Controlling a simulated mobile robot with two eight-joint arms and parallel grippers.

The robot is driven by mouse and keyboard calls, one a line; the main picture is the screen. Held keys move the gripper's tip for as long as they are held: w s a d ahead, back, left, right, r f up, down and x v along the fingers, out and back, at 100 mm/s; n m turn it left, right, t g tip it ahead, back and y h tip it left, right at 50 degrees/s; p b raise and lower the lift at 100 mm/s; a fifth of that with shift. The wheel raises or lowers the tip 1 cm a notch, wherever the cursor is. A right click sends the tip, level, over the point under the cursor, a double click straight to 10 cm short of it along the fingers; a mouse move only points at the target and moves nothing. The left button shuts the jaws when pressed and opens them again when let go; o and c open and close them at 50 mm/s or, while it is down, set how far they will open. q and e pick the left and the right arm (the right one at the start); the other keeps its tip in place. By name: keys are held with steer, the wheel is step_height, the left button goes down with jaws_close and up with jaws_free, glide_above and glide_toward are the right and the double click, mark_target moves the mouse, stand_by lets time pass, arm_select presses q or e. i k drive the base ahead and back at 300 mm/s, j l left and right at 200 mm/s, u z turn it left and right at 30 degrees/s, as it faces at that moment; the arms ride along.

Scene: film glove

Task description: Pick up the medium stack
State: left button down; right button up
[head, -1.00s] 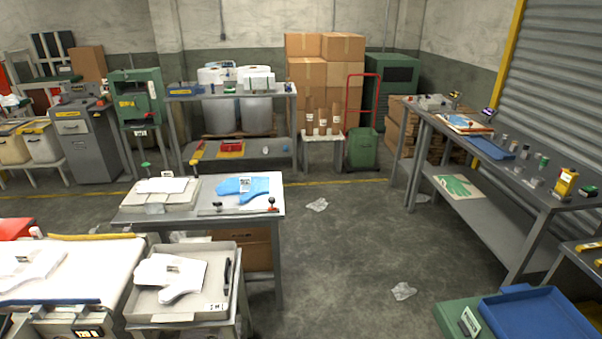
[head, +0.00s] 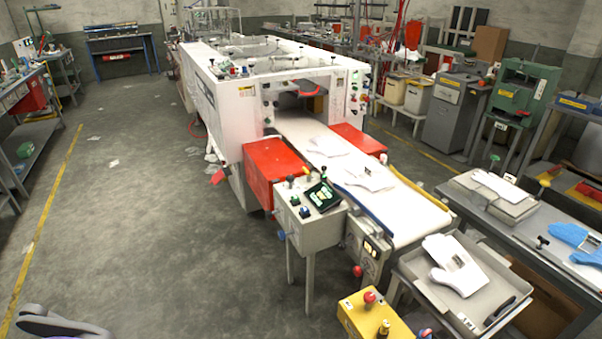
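A stack of white film gloves (head: 454,264) lies in a grey tray (head: 417,283) at the lower right, with a small label on it. More white gloves (head: 366,176) lie on the white conveyor (head: 408,210), and another white piece (head: 328,146) lies farther back on it. Blue gloves (head: 574,237) lie on the grey table at the right edge, partly cut off. I cannot tell which of these is the medium stack. Neither gripper can be made out; only a dark rounded part shows at the lower left corner.
A large white machine (head: 228,92) with red boxes (head: 272,165) beside its outlet fills the middle. A control box (head: 308,216) and a yellow button box (head: 374,318) stand in front of the conveyor. The concrete floor at left is mostly open, with small scraps and a yellow line.

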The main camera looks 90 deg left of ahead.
mark_target(367, 176)
steer(key=u, duration=2.45)
steer(key=i+j, duration=0.1)
steer(key=j, duration=1.05)
steer(key=i+j, duration=0.85)
steer(key=i, duration=0.15)
steer(key=i+l, duration=0.15)
steer(key=i, duration=0.4)
steer(key=i+l, duration=0.2)
steer(key=i, duration=0.35)
steer(key=z, duration=0.05)
